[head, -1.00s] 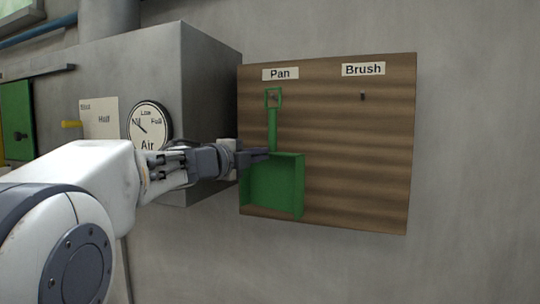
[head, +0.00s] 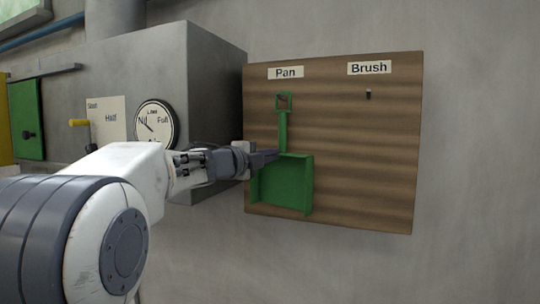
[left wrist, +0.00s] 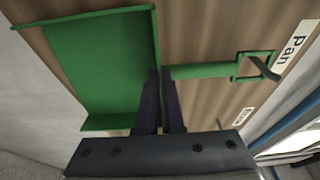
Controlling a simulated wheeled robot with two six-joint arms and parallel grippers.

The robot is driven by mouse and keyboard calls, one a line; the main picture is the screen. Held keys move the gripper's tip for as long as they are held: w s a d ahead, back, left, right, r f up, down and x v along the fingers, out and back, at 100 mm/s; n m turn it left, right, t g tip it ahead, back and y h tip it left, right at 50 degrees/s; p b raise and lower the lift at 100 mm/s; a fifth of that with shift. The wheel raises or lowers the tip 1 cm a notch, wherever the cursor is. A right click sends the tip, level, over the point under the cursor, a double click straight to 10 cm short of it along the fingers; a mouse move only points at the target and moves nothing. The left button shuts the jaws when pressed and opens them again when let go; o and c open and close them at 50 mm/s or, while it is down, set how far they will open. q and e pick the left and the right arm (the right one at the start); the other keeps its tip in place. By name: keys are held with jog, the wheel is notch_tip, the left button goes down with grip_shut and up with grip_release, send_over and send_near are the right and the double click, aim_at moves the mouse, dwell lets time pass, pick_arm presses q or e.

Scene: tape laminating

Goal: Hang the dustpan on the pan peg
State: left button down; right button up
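The green dustpan (head: 284,182) is upright against the brown board, handle up, below the "Pan" label (head: 286,72). It also shows in the left wrist view (left wrist: 100,60). The square loop (head: 284,102) at its handle's end frames the pan peg (left wrist: 262,68), which appears to pass through the loop opening. My left gripper (head: 272,157) comes from the left at the pan's upper edge, where the handle begins. In the left wrist view its two dark fingers (left wrist: 160,103) are close together around the pan's back wall. My right gripper is out of view.
The wooden board (head: 365,150) hangs on a grey wall. A bare peg (head: 368,95) is under the "Brush" label (head: 369,68). A grey cabinet with a round gauge (head: 155,124) stands left of the board, close behind my left arm. The board's right half is clear.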

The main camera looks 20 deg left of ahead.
pick_arm(q)
jog(key=shift+f, duration=0.1)
dwell(0.3)
jog(key=c, duration=1)
grip_release()
jog(key=shift+w, duration=0.1)
